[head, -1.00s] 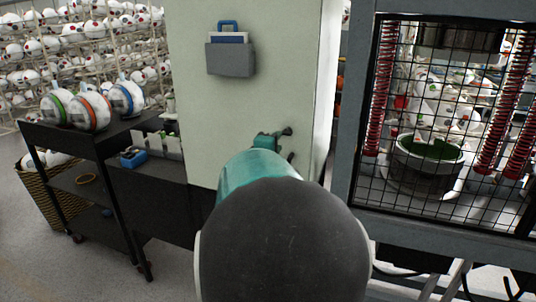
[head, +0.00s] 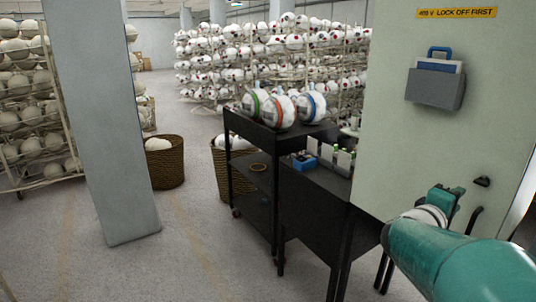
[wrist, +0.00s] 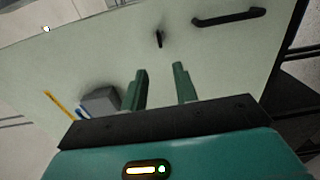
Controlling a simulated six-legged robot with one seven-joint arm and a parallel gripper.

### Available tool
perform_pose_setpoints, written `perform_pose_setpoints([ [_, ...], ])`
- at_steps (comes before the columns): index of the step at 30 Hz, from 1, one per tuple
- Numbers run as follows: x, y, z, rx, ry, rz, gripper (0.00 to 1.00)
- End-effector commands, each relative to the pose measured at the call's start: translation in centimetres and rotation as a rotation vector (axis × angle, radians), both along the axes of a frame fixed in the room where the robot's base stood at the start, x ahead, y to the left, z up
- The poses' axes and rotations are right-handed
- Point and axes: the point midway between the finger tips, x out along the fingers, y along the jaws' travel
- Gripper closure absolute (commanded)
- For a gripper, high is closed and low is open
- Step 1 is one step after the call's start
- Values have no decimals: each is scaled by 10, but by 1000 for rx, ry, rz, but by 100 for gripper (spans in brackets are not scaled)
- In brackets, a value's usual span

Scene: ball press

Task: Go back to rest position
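My gripper (head: 441,203) is at the end of my teal arm, at the right of the head view, in front of the pale green cabinet (head: 425,150). In the wrist view my gripper (wrist: 161,82) shows its two green fingers apart with nothing between them. Beyond them is the cabinet's face, with a dark knob (wrist: 159,39) and a black bar handle (wrist: 229,17). I cannot tell whether the fingers touch the cabinet.
A black cart (head: 259,134) with several striped balls stands left of the cabinet. Wicker baskets (head: 164,164) and a grey pillar (head: 107,130) are further left. A grey document holder (head: 435,89) hangs on the cabinet. The floor at left front is clear.

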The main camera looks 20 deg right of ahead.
Motion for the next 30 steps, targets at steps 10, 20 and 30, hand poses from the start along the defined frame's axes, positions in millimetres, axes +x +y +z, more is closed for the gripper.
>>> perform_pose_setpoints([
  [10,59,45,1,118,-198,267,71],
  [20,149,232,-18,735,-495,796,71],
  [30,98,398,-71,1405,-377,701,71],
])
